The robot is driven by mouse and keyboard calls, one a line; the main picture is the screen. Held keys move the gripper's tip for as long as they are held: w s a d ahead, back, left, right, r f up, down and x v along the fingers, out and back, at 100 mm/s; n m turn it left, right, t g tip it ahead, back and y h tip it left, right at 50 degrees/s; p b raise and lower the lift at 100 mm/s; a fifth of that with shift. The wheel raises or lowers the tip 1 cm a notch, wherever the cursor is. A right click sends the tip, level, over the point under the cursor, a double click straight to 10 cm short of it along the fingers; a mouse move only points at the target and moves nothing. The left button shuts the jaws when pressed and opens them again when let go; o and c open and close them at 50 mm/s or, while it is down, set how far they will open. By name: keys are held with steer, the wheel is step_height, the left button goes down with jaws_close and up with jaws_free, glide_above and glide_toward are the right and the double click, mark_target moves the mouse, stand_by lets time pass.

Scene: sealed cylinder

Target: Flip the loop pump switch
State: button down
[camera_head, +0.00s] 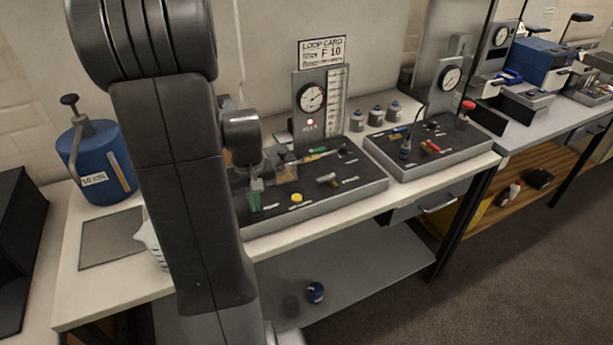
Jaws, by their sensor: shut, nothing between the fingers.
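The near control panel (350,190) is a dark sloped box on the white bench. It carries a small metal toggle (327,178), a yellow button (296,197), a green-handled lever (318,151) and a green part (255,200) at its left. The small labels are too blurred to read, so I cannot tell which control is the loop pump switch. My gripper (257,182) is over the panel's left part, close to the green part; I cannot tell if they touch. It is shut and empty, partly hidden by my arm.
A gauge (312,97) stands behind the panel under a loop card (322,52). A blue cylinder (103,165) stands at left. A blue-lidded jar (315,292) is on the lower shelf.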

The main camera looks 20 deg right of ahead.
steer(key=shift+f, duration=0.3)
steer(key=shift+r, duration=0.2)
step_height(320, 180, up, 7)
steer(key=p, duration=0.5)
steer(key=shift+f, duration=0.1)
steer(key=shift+f, duration=0.2)
step_height(320, 180, down, 7)
steer(key=b, duration=0.5)
steer(key=shift+r, duration=0.2)
stand_by(0.3)
